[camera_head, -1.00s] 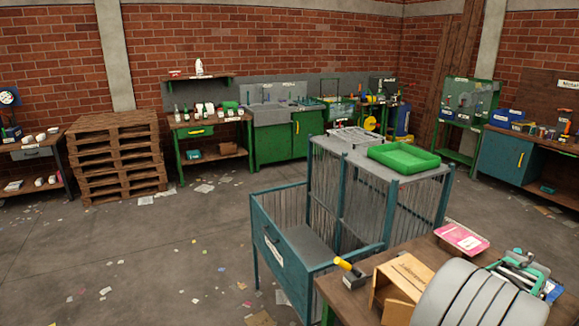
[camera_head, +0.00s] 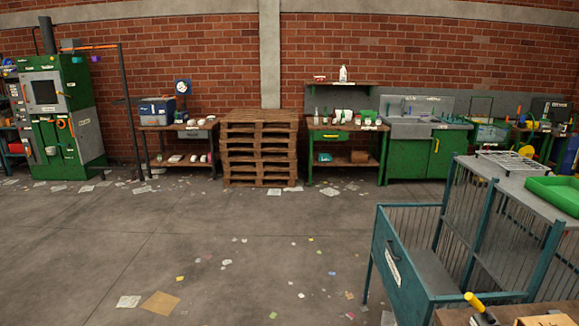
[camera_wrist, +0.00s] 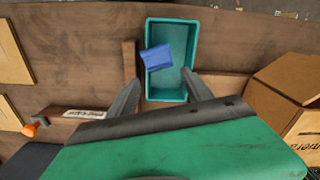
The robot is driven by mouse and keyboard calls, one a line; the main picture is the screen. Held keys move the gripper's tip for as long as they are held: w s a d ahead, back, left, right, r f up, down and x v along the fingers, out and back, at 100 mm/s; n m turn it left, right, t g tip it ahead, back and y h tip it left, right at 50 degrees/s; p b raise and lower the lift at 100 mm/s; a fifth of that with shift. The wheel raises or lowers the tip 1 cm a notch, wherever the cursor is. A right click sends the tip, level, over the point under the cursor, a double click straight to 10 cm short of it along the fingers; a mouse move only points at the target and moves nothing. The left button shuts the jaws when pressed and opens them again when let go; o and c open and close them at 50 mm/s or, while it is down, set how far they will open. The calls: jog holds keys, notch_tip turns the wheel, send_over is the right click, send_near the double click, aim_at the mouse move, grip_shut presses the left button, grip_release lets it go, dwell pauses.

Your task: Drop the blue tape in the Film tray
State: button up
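In the wrist view, my gripper (camera_wrist: 162,83) points at a wooden surface with its two fingers spread apart and nothing between them. A teal tray (camera_wrist: 187,28) lies beyond and between the fingertips. A small blue piece (camera_wrist: 158,57), which may be the blue tape, shows inside the tray's outline, tilted, just past the fingertips. I cannot tell whether it rests on the tray's floor. No Film label is readable on this tray. My gripper is outside the head view.
An open cardboard box (camera_wrist: 280,85) stands right of the tray. An orange-ended tool (camera_wrist: 30,130) lies at left. In the head view, a teal barred cage (camera_head: 400,260) stands at right, a pallet stack (camera_head: 258,150) by the back wall. The littered floor between is open.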

jog(key=shift+o, duration=0.7)
notch_tip(320, 180, up, 8)
jog(key=b, duration=0.1)
jog(key=shift+f, duration=0.1)
